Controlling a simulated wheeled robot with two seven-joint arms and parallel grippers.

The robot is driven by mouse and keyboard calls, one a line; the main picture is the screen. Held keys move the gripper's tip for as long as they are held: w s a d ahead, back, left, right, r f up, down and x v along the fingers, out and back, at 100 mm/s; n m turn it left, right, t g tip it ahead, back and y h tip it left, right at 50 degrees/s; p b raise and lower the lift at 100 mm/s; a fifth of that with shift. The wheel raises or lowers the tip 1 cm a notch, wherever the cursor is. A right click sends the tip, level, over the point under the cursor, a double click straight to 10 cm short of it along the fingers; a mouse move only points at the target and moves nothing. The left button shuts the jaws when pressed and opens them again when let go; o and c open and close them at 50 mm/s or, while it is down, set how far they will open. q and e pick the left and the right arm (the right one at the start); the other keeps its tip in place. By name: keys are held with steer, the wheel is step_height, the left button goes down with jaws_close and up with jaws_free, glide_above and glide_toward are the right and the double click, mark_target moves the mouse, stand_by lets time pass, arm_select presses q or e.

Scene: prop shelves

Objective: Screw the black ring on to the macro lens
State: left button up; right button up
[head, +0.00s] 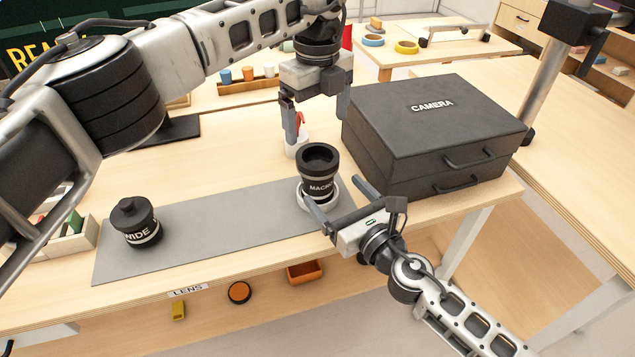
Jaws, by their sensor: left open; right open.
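The macro lens (320,188), black with a white "MACRO" label, stands upright in a pale round holder (304,202) at the right end of the grey mat. A wider black ring (318,156) sits at its top, with a dark opening facing up. I cannot tell whether it is threaded on. My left gripper (317,122) is open and points down, above and slightly behind the ring, apparently empty. My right gripper (342,202) is open at the lens's lower right, its fingers reaching toward the holder. I cannot tell whether they touch it.
A black camera case (430,125) stands close at the right. A wide lens (135,222) stands on the left of the grey mat (220,230). A white cup (291,149) with something red is behind the macro lens. The mat's middle is clear.

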mark_target(318, 163)
steer(key=x, duration=0.7)
steer(key=shift+w+a, duration=0.1)
steer(key=shift+w, duration=0.05)
jaws_close()
arm_select(q)
steer(key=n, duration=0.4)
steer(key=shift+f, duration=0.15)
steer(key=shift+f, duration=3.85)
